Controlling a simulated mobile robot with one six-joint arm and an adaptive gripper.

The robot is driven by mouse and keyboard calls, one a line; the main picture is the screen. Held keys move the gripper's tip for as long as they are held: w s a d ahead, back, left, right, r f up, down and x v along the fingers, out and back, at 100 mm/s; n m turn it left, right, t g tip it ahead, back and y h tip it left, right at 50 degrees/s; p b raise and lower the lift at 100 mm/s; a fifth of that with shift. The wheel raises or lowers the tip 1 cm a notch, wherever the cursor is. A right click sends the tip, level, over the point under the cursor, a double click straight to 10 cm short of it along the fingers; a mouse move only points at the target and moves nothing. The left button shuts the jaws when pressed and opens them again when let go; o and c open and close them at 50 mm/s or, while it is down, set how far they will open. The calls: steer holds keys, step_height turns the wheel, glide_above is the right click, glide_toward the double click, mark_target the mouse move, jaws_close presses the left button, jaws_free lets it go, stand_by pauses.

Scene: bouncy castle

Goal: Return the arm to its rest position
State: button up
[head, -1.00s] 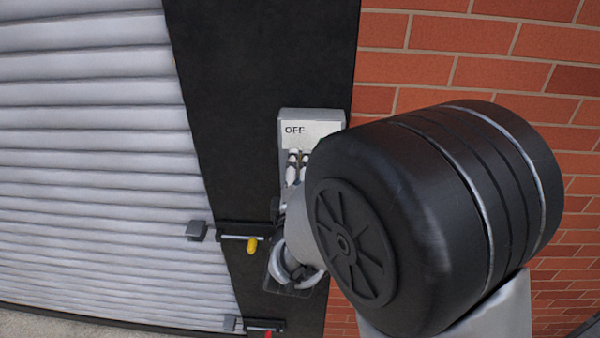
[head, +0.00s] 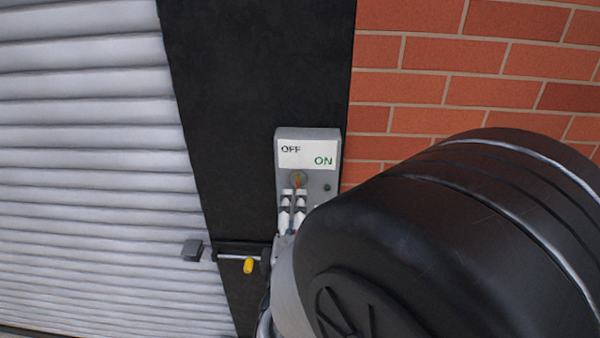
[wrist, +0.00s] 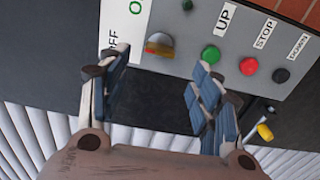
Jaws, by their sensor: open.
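My gripper (head: 293,197) is open and empty in front of a grey control box (head: 333,174). In the wrist view its two fingers (wrist: 160,82) stand apart with nothing between them. The box carries an OFF/ON label (head: 308,155) and an orange knob (head: 298,180) just above the fingertips in the head view. The wrist view also shows the knob (wrist: 159,45), beyond the finger gap. Beside it are a green button (wrist: 211,55), a red button (wrist: 249,66) and a black button (wrist: 281,75), marked UP, STOP and DOWN. My arm hides the box's lower part in the head view.
A white roller shutter (head: 90,170) fills the left. A bolt with a yellow handle (head: 248,266) sits at its edge, left of my gripper. A black post (head: 260,70) stands behind the box, and a brick wall (head: 470,65) is on the right.

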steer(key=s+d+f+m+g+b, duration=0.3)
steer(key=s+d+m+g, duration=0.1)
steer(key=s, duration=0.4)
steer(key=s+d+f+m+g+b, duration=0.3)
steer(key=s+d+f+m+g, duration=0.1)
steer(key=s+d+m, duration=0.3)
steer(key=s+d+f+m+g+b, duration=0.4)
steer(key=s+d+m+g, duration=0.1)
steer(key=s, duration=0.5)
steer(key=shift+d+m, duration=0.45)
steer(key=shift+m, duration=0.55)
steer(key=shift+f, duration=0.1)
